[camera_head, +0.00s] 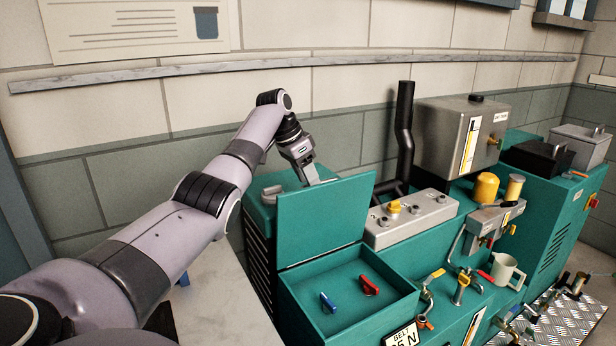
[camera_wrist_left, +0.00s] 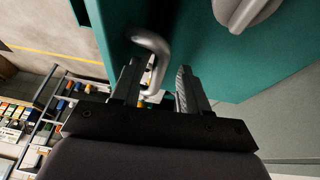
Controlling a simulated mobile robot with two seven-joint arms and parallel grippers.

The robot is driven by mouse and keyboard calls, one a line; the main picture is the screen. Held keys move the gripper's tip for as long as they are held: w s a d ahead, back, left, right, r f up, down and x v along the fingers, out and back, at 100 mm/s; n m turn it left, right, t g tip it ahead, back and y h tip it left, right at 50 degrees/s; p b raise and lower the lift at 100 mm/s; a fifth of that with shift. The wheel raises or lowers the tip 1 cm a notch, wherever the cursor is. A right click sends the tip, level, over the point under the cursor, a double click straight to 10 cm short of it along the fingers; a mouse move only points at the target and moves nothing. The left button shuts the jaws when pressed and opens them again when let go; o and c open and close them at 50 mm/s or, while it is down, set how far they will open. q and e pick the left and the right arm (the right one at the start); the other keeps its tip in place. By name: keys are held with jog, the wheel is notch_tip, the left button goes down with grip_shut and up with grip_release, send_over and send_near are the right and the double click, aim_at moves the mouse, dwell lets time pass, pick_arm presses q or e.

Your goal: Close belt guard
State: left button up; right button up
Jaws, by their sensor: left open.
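The belt guard (camera_head: 325,218) is a flat teal lid standing raised above an open teal compartment (camera_head: 345,318) of the machine, which carries a partly visible "BELT" label (camera_head: 403,338). My left gripper (camera_head: 308,178) is at the lid's upper edge, on its far side, and the lid may hide part of its fingertips. In the left wrist view, a curved metal handle (camera_wrist_left: 152,45) on a teal panel (camera_wrist_left: 190,50) reaches between the two separated fingers of the gripper (camera_wrist_left: 158,72). I cannot tell whether they touch it. My right gripper is not in view.
A blue lever (camera_head: 327,302) and a red lever (camera_head: 369,285) are inside the compartment. A grey control box (camera_head: 410,220) and a black pipe (camera_head: 404,130) stand right of the lid. A pale surface (camera_head: 225,300) lies left of the machine.

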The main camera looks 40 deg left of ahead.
pick_arm(q)
jog(key=shift+w+f, duration=0.15)
jog(key=shift+f, duration=0.25)
grip_shut()
jog(key=shift+d, duration=0.15)
